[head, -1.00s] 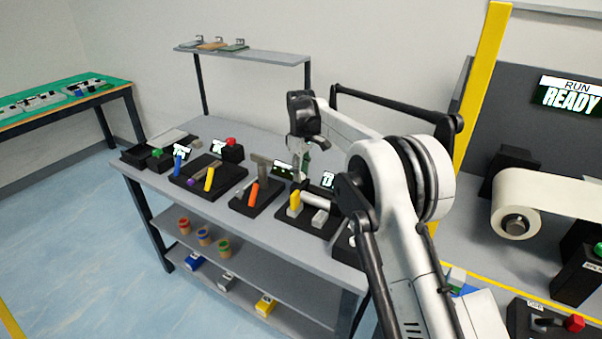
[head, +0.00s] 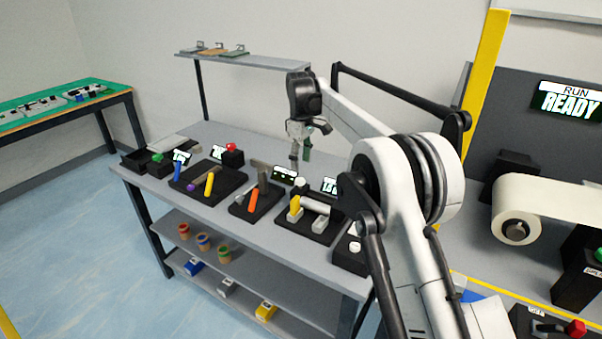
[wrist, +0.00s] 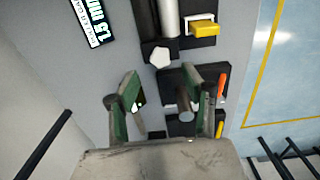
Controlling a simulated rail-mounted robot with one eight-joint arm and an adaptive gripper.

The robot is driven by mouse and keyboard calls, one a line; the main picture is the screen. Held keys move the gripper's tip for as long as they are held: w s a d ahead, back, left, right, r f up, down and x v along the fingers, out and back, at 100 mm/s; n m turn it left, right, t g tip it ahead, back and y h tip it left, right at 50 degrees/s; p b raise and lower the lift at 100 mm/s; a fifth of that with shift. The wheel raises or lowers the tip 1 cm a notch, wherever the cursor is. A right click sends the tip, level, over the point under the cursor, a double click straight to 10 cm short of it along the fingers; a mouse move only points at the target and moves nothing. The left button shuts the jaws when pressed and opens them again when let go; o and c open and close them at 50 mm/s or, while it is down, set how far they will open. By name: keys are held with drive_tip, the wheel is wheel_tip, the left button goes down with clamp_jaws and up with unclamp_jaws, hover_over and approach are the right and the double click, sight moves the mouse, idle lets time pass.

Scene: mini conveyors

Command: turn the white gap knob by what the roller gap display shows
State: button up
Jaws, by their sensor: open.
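The white gap knob (wrist: 160,57) shows in the wrist view as a small faceted white piece on a black base, beside the rollers. It also appears in the head view (head: 302,183), small, at the back of the roller station. The roller gap display (wrist: 92,22) is a black panel with rotated white text that looks like 15 mm; a decimal point cannot be made out. It also stands behind the rollers in the head view (head: 329,186). My gripper (wrist: 165,103) is open and empty, above the bench. The knob lies beyond its fingertips, not between them.
The roller station has a yellow handle (wrist: 205,29) at its side. Other stations with an orange handle (head: 254,199) and a yellow handle (head: 210,183) stand to the left. A large conveyor roll (head: 515,228) is at the right.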

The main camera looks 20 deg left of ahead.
sight(301, 179)
drive_tip(key=shift+r, duration=2.65)
drive_tip(key=s+d+r+m+t+y, duration=0.1)
drive_tip(key=s+d+r+m, duration=0.2)
drive_tip(key=d+r, duration=0.6)
drive_tip(key=s+d+r+m+t, duration=0.1)
drive_tip(key=s+d+r+m, duration=0.3)
drive_tip(key=d, duration=0.9)
drive_tip(key=s+d+r+t, duration=0.1)
drive_tip(key=s+d+r, duration=0.2)
drive_tip(key=s+d, duration=0.45)
drive_tip(key=s+d+f+m+t, duration=0.25)
drive_tip(key=s+d+m, duration=0.25)
drive_tip(key=s+d, duration=0.75)
drive_tip(key=s+d+f+m+t, duration=0.1)
drive_tip(key=s+d+f, duration=0.2)
drive_tip(key=s+f, duration=0.2)
drive_tip(key=s+d+f+m+h, duration=0.1)
drive_tip(key=s+d+f+m, duration=0.1)
drive_tip(key=s+f, duration=0.4)
drive_tip(key=s+d, duration=0.1)
drive_tip(key=s, duration=0.3)
drive_tip(key=shift+m+t, duration=0.3)
drive_tip(key=shift+t, duration=0.05)
